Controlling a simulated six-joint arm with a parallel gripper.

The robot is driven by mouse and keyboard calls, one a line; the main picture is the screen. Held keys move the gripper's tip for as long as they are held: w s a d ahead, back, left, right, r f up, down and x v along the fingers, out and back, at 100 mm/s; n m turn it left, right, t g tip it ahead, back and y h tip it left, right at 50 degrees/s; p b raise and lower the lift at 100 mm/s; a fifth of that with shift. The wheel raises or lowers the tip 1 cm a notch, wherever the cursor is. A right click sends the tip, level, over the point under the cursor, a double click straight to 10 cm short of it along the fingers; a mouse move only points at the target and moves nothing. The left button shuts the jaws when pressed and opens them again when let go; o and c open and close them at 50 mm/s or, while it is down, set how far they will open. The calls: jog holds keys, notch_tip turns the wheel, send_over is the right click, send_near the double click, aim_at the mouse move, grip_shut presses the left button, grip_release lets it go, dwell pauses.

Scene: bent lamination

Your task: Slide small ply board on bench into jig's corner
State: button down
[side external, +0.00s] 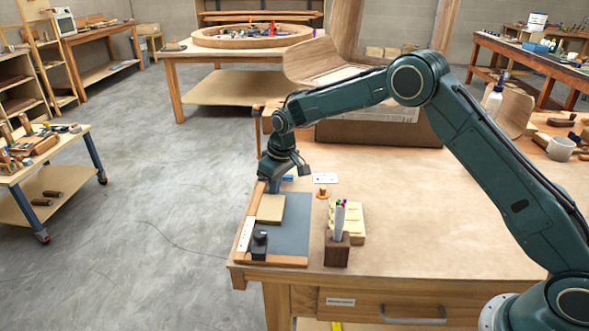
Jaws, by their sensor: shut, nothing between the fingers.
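The small ply board (271,208) is a pale tan square lying flat on the blue-grey surface of the jig (292,228), in its far left part. The jig has wooden strips along its left and front sides (283,260), which meet at the front left corner. The board is close to the left strip; I cannot tell if they touch. It lies apart from the front strip. My gripper (274,187) points down at the board's far edge, shut and empty. Whether its fingertips touch the board is too small to tell.
A black block (259,245) stands near the jig's front left corner, with a white scale-like strip (246,234) beside it. Right of the jig stand a dark pen holder (337,250) with pens and a pale wooden block (350,222). The bench (440,210) is clear farther right.

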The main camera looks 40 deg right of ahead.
aim_at(268, 214)
jog(key=shift+s+a, duration=3.6)
jog(key=shift+w+d, duration=0.1)
jog(key=shift+d, duration=0.05)
jog(key=shift+w+d, duration=0.3)
jog(key=shift+w+v, duration=0.2)
jog(key=shift+v, duration=0.85)
jog(key=shift+w+v, duration=0.25)
jog(key=shift+v, duration=0.85)
jog(key=shift+w+v, duration=0.2)
jog(key=shift+v, duration=0.85)
jog(key=shift+a+r, duration=0.15)
jog(key=shift+r, duration=0.2)
